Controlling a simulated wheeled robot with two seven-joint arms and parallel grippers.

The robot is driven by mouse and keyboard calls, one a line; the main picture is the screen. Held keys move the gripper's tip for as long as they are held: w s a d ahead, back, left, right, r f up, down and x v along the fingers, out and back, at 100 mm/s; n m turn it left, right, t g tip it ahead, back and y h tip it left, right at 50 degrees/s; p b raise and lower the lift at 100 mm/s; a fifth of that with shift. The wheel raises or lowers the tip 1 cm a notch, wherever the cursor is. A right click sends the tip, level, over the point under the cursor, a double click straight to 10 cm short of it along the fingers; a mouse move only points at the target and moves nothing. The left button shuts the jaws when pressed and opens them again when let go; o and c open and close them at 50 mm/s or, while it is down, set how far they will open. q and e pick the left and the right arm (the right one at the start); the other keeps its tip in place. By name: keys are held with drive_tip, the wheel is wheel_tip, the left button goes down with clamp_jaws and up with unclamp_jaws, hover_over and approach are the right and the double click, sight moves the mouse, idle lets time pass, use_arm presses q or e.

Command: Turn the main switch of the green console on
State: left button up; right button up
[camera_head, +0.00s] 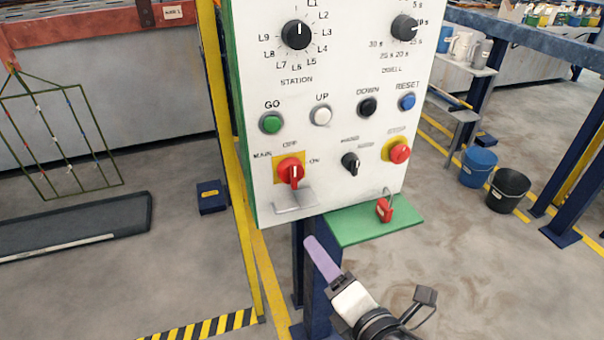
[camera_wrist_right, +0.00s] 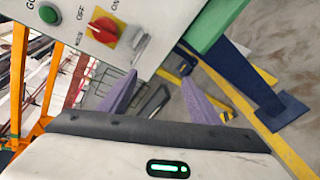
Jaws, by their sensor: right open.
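The white console panel with green sides (camera_head: 330,75) fills the middle of the head view. Its main switch (camera_head: 290,171) is a red rotary knob on a yellow plate at the lower left. The knob's white mark stands about upright, towards the OFF label; ON is at its right. The switch also shows in the right wrist view (camera_wrist_right: 103,29). My right gripper (camera_head: 318,255) is below the panel, apart from the switch. Its purple fingers are spread and empty in the wrist view (camera_wrist_right: 160,93). My left gripper is not in view.
A metal bracket (camera_head: 295,201) juts out just under the switch. A red padlock (camera_head: 384,209) hangs above a green shelf (camera_head: 370,226). Other knobs and buttons, including a red one on yellow (camera_head: 400,153), share the panel. A yellow post (camera_head: 232,180) stands at the left.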

sight(296, 178)
wheel_tip(296, 178, up, 10)
drive_tip(key=w+n+t+y, duration=0.2)
drive_tip(key=n+t, duration=0.1)
drive_tip(key=n, duration=0.8)
drive_tip(key=shift+h, duration=0.3)
drive_tip(key=x, duration=0.4)
drive_tip(key=a+p+x, duration=0.1)
drive_tip(key=x, duration=0.3)
drive_tip(key=shift+w+a+r, duration=0.1)
drive_tip(key=shift+w+a, duration=0.05)
drive_tip(key=shift+w, duration=0.05)
drive_tip(key=shift+w+a, duration=0.25)
drive_tip(key=shift+w, duration=0.35)
drive_tip(key=c, duration=1.1)
drive_tip(key=shift+o, duration=0.2)
